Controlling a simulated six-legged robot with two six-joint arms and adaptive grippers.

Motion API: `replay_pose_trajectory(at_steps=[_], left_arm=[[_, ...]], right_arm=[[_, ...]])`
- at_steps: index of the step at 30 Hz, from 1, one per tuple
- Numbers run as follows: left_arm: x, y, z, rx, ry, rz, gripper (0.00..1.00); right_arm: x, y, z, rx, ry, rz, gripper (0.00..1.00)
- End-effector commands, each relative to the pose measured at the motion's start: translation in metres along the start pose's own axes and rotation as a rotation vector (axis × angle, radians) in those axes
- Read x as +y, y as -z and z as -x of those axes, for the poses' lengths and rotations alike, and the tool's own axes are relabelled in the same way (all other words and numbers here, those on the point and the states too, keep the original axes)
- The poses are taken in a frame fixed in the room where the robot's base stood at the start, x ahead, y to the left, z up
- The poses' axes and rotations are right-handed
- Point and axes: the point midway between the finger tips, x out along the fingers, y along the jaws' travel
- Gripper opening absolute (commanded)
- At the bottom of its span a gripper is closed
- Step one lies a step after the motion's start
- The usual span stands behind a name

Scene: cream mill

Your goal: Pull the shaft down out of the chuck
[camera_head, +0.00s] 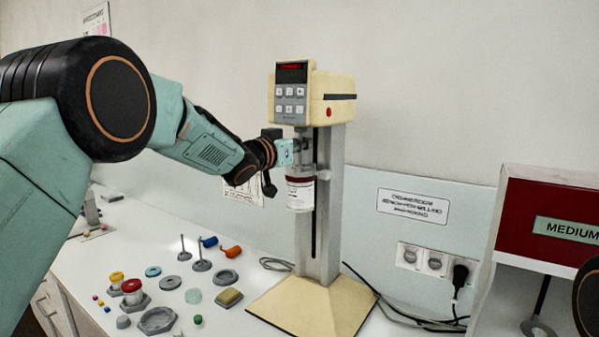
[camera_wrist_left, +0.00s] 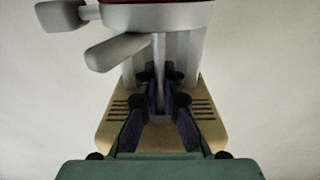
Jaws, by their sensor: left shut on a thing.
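The stirring machine (camera_head: 312,95) stands upright on a cream base, with a display and buttons on its head. My left gripper (camera_head: 298,150) reaches in from the left, just under the machine's head. In the left wrist view its two dark fingers (camera_wrist_left: 160,105) close from both sides on a thin grey shaft (camera_wrist_left: 159,70). The chuck is not clearly visible. A white jar with a dark red top (camera_head: 300,193) hangs on the machine just below my gripper. My right gripper is not in view; only a dark rounded part shows at the right edge.
The machine's cream base (camera_head: 318,305) stands on the white counter. Several small parts lie to its left, among them a grey hexagonal ring (camera_head: 157,320) and two upright stirrers (camera_head: 201,262). A red-fronted box (camera_head: 548,218) stands at the right. Cables run behind the base.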

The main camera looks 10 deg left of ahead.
Motion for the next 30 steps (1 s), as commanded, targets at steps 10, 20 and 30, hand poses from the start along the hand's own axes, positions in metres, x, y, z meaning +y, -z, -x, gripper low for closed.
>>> replay_pose_trajectory(at_steps=[10, 20, 30], left_arm=[[-0.002, -0.0011, 0.0007, -0.002, 0.004, 0.003, 0.0], [-0.0023, -0.0043, 0.0008, -0.004, 0.004, 0.004, 0.0], [-0.0024, -0.0089, 0.0008, -0.004, 0.005, 0.005, 0.0]], right_arm=[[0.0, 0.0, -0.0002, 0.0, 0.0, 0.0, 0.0], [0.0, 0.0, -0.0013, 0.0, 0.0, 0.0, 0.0], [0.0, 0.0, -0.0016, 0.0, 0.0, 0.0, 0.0]])
